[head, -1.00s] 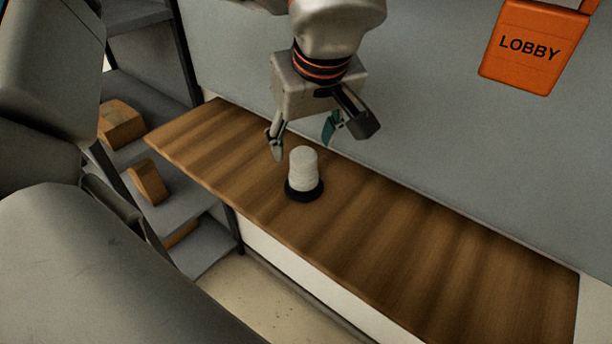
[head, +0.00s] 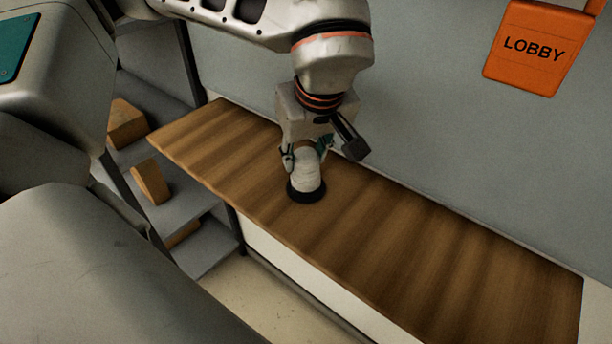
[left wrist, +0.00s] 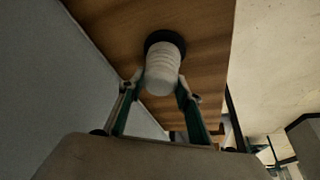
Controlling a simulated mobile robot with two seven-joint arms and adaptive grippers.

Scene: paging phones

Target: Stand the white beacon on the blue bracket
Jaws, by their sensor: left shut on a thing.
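The white beacon (head: 307,174) stands upright on its black base on the wooden shelf. It is a ribbed white cylinder and also shows in the left wrist view (left wrist: 162,72). My left gripper (head: 306,157) reaches down from above and is shut on the beacon, with one finger on each side of its upper part. In the left wrist view the two fingers (left wrist: 160,88) flank the white cylinder. I see no blue bracket in either view. My right gripper is not in view.
The wooden shelf (head: 430,262) is bare to the right of the beacon. An orange LOBBY sign (head: 533,48) hangs on the grey wall behind. Grey shelving at the left holds brown boxes (head: 150,182).

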